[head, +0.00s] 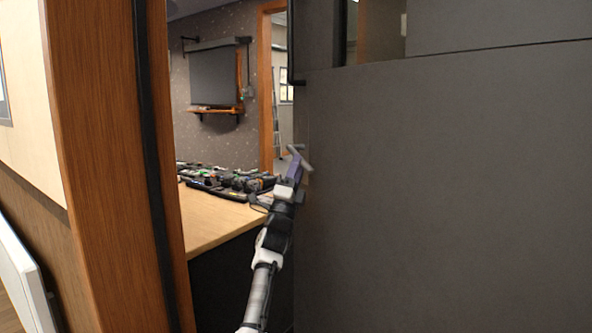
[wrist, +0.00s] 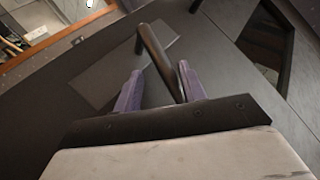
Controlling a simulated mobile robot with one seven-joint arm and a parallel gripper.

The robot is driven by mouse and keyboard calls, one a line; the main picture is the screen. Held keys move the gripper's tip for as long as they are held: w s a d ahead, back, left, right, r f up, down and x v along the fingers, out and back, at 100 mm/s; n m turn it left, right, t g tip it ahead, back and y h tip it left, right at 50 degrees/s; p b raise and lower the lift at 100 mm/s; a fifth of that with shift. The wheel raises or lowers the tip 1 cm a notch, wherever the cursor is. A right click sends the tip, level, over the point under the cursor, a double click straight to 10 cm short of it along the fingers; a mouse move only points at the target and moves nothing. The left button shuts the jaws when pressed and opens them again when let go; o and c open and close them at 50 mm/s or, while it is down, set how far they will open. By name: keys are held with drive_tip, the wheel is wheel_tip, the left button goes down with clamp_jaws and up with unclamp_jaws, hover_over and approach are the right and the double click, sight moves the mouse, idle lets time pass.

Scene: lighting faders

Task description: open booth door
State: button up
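The booth door (head: 450,190) is a large dark grey panel filling the right of the head view, with a small window (head: 378,30) at its top. It stands ajar, with a wide gap to its left. A dark lever handle (wrist: 154,50) on a plate (wrist: 108,78) shows in the wrist view. My gripper (head: 296,165) is at the door's left edge, by the handle. In the wrist view its purple fingers (wrist: 160,88) are apart, with the lever between them. The lever lies close to the right finger; I cannot tell whether they touch. A gap shows at the left finger.
A wooden door frame (head: 100,150) stands at the left. Through the gap are a wooden desk (head: 215,222) carrying dark equipment (head: 225,180), a wall screen (head: 214,76) and a ladder (head: 276,115). A white panel (head: 22,275) stands at the lower left.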

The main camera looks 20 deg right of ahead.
drive_tip(key=shift+f, duration=0.15)
idle(0.4)
drive_tip(key=v, duration=1.3)
drive_tip(key=shift+a+f, duration=0.15)
drive_tip(key=shift+f, duration=0.15)
drive_tip(key=shift+s, duration=0.1)
